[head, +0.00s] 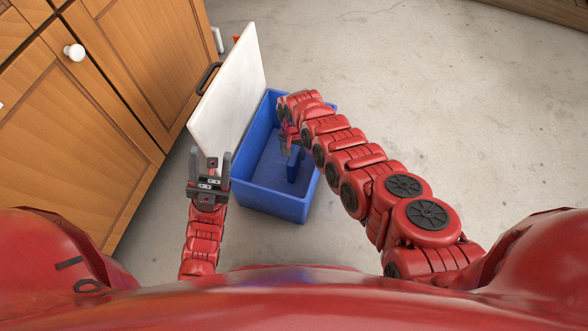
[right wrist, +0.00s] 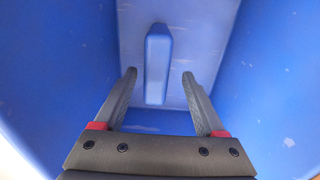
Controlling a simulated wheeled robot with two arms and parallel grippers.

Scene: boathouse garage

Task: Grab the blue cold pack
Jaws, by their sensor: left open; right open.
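The blue cold pack (right wrist: 157,62) is a slim blue block inside the blue box (head: 272,202). In the head view the pack (head: 294,166) shows partly beside my right arm. In the right wrist view it stands between and beyond the fingers of my right gripper (right wrist: 160,85), which is open and empty, and I see no contact. In the head view my right gripper (head: 288,145) is over the box, mostly hidden by its own arm. My left gripper (head: 210,163) is open and empty, left of the box and in front of the white lid.
The white lid (head: 228,100) with a dark handle (head: 208,78) stands tilted up along the left side of the box. A wooden cabinet (head: 90,110) with a white knob (head: 74,52) is at the left. Bare concrete floor (head: 430,110) is free at the right.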

